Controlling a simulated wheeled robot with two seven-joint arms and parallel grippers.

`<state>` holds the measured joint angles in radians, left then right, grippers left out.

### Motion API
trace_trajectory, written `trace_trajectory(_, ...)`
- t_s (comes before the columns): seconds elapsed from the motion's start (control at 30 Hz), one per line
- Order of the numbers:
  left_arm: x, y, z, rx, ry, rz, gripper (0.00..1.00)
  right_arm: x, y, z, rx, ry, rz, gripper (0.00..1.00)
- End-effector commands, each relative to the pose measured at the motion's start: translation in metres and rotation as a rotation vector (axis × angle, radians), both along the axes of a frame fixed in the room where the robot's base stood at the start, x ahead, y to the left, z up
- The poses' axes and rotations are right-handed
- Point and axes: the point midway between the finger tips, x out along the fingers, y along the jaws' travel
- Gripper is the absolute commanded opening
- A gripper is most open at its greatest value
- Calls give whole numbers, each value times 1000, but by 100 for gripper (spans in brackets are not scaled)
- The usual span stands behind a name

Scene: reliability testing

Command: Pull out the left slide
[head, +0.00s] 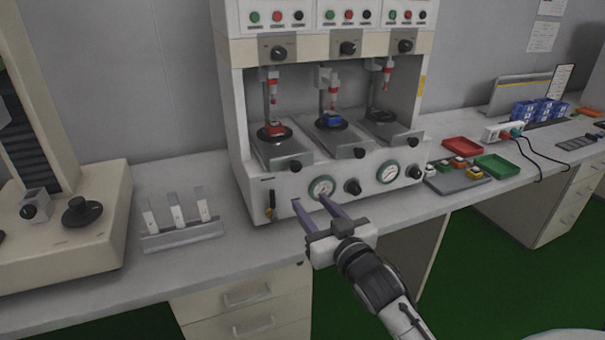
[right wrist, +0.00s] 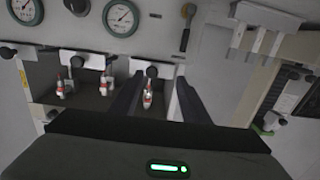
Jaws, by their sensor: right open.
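The testing machine (head: 255,185) has three slides side by side. The left slide (head: 278,150) is a grey plate with a dark knob (head: 296,166) at its front and a red piece (head: 274,128) on top. My right gripper (head: 309,200) is open and empty, in front of the machine and below the left slide in the head view. In the right wrist view, which looks upside down, a slide knob (right wrist: 151,71) shows between my open fingers (right wrist: 158,78), apart from them. My left gripper is not in view.
The middle slide (head: 335,138) holds a blue piece. Gauges (head: 321,187) and knobs sit on the machine's front. A white rack (head: 182,230) stands to the left. Red and green trays (head: 497,166) lie to the right. Drawers (head: 245,298) are below the bench.

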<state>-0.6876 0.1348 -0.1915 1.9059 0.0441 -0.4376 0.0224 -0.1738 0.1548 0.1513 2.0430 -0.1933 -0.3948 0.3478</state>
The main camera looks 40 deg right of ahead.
Motion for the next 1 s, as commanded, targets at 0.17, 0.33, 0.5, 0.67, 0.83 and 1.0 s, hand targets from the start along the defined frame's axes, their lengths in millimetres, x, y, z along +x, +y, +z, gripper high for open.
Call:
trace_trajectory(0.17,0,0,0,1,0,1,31,15,-16,28,1,-60,-29,42)
trace_trajectory(0.33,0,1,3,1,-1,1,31,42,-22,27,0,-58,-29,42)
trace_trajectory(0.5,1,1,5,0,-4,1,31,73,-29,27,0,-57,-28,42)
trace_trajectory(0.67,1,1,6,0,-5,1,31,94,-35,26,1,-55,-28,42)
trace_trajectory(0.83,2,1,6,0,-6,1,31,104,-37,25,0,-55,-27,42)
trace_trajectory(1.0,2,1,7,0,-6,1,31,106,-37,24,1,-54,-26,42)
